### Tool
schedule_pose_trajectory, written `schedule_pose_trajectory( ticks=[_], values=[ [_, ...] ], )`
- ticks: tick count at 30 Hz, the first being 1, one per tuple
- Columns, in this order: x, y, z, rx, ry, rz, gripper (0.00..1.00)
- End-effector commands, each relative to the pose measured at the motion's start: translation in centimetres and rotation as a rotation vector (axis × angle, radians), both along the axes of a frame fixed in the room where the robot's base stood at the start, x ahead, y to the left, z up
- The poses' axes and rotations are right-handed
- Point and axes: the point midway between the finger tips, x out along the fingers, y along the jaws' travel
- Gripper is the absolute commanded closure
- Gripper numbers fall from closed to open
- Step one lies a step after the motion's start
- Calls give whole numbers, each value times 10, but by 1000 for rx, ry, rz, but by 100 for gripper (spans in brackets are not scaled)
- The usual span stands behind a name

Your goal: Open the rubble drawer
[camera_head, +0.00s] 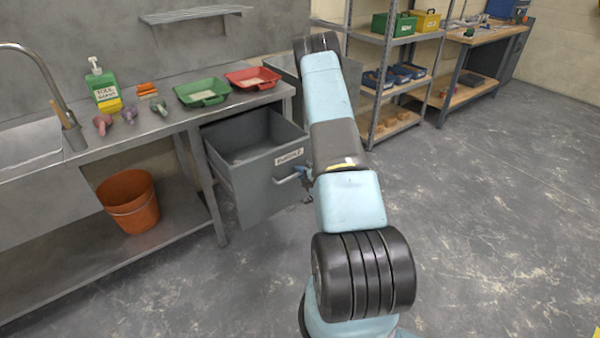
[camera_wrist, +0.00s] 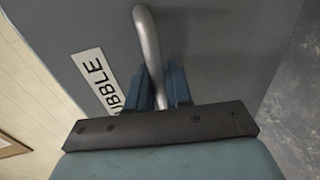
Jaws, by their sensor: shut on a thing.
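The grey rubble drawer (camera_head: 264,178) stands pulled out from under the bench, and its empty-looking inside shows from above. A white label reading RUBBLE (camera_head: 289,157) is on its front; the label also shows in the wrist view (camera_wrist: 95,80). The drawer's metal bar handle (camera_head: 287,179) is on the front, below the label. In the wrist view the handle (camera_wrist: 148,45) runs between the blue fingers of my gripper (camera_wrist: 163,88), which is shut on it. In the head view my arm hides part of the gripper and the drawer front's right edge.
On the steel bench are a green tray (camera_head: 203,92), a red tray (camera_head: 252,78), a soap bottle (camera_head: 103,86) and small tools. An orange bucket (camera_head: 129,201) sits on the lower shelf. Shelving (camera_head: 385,95) stands behind my arm. The floor (camera_head: 500,220) at right is clear.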

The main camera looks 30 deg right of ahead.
Motion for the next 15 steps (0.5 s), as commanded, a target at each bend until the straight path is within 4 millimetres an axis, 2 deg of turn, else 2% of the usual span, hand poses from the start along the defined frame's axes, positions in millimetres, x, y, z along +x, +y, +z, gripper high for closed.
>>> schedule_pose_trajectory(
  ticks=[6, 7, 12, 15],
  values=[
    [-3, -7, -4, -6, 12, -13, 100],
    [-3, -7, -4, -7, 12, -13, 79],
    [-1, -5, -3, -8, 9, -9, 64],
    [0, -3, -2, -7, 6, -6, 64]
  ],
)
